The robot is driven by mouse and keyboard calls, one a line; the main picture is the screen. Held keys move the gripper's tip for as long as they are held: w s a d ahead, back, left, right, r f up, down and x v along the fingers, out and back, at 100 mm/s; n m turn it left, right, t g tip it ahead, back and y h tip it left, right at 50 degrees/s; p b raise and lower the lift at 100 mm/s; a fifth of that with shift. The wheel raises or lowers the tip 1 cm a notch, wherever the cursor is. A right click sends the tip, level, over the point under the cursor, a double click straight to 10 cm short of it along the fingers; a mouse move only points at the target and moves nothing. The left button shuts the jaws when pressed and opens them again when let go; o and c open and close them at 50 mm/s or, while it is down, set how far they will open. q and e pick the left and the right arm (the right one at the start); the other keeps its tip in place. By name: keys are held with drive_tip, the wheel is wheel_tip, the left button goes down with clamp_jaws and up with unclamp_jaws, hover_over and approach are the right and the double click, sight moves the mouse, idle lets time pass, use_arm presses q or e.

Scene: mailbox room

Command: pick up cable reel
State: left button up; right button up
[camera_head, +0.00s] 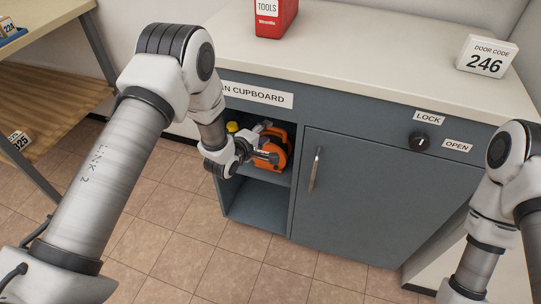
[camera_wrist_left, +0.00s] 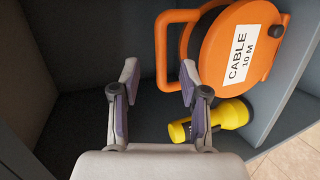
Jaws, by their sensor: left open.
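The orange cable reel (camera_head: 284,150) sits on the shelf in the open left compartment of the cupboard. In the left wrist view the reel (camera_wrist_left: 212,55) shows its white "CABLE 10 M" label and an orange loop handle (camera_wrist_left: 160,50) on its left side. My left gripper (camera_head: 268,156) is in front of the reel and hides part of it. In the left wrist view the left gripper (camera_wrist_left: 158,76) is open and empty, with the handle between its fingertips in the picture. I cannot tell if they touch. My right arm shows at the right edge; its gripper is out of view.
A yellow torch (camera_wrist_left: 215,120) lies beside the reel; it also shows in the head view (camera_head: 232,127). Compartment walls are close on both sides. The cupboard door (camera_head: 360,190) is shut. A red tools box (camera_head: 275,20) and a door code sign (camera_head: 487,56) stand on the counter.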

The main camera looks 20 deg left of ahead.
sight(271, 128)
use_arm(q)
drive_tip(key=x, duration=0.4)
drive_tip(key=shift+w+f+b, duration=0.1)
drive_tip(key=shift+f+b, duration=0.05)
drive_tip(key=shift+b, duration=0.25)
drive_tip(key=shift+w+f, duration=0.15)
drive_tip(key=shift+w, duration=0.25)
drive_tip(key=shift+s, duration=0.1)
clamp_jaws()
drive_tip(key=shift+r, duration=0.25)
